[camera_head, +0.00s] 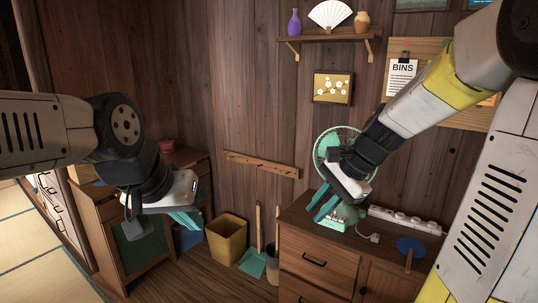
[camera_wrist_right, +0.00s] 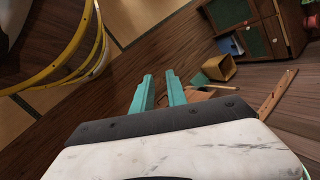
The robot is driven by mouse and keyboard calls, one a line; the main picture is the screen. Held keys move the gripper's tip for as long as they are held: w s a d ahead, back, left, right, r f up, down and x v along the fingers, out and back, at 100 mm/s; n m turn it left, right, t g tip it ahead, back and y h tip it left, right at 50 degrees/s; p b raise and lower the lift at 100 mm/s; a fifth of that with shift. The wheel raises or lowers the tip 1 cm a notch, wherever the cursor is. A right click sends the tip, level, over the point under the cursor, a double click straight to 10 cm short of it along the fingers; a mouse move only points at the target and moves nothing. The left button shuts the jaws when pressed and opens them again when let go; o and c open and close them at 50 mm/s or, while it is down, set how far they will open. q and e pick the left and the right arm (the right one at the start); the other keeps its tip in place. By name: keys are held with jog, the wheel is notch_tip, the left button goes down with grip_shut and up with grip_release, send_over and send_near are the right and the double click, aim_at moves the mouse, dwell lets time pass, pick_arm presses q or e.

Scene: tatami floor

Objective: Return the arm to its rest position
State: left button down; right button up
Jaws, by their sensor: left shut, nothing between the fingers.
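My left arm comes in from the left in the head view, and its teal-fingered left gripper (camera_head: 186,219) is shut and empty, in front of the low wooden cabinet and the bin area. My right arm, white and yellow, reaches down from the upper right. Its right gripper (camera_head: 320,204) has its teal fingers apart with nothing seen between them, in front of a green fan (camera_head: 328,147) as seen from the head. In the right wrist view the two fingers of the right gripper (camera_wrist_right: 160,76) stand apart with floor between them.
A wooden drawer cabinet (camera_head: 318,250) carries the fan, a white power strip (camera_head: 406,220) and a blue disc (camera_head: 411,245). A yellow-brown bin (camera_head: 227,239) and a teal dustpan (camera_head: 252,263) stand on the floor. A shelf (camera_head: 326,35) hangs above on the wall.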

jog(key=s+d+r+n+t+h, duration=0.2)
jog(key=s+r+n, duration=0.3)
jog(key=s+n, duration=0.6)
jog(key=shift+s+r+n+t+h, duration=0.4)
jog(key=shift+s+t+h, duration=0.2)
jog(key=shift+s+t, duration=0.3)
jog(key=shift+d, duration=0.1)
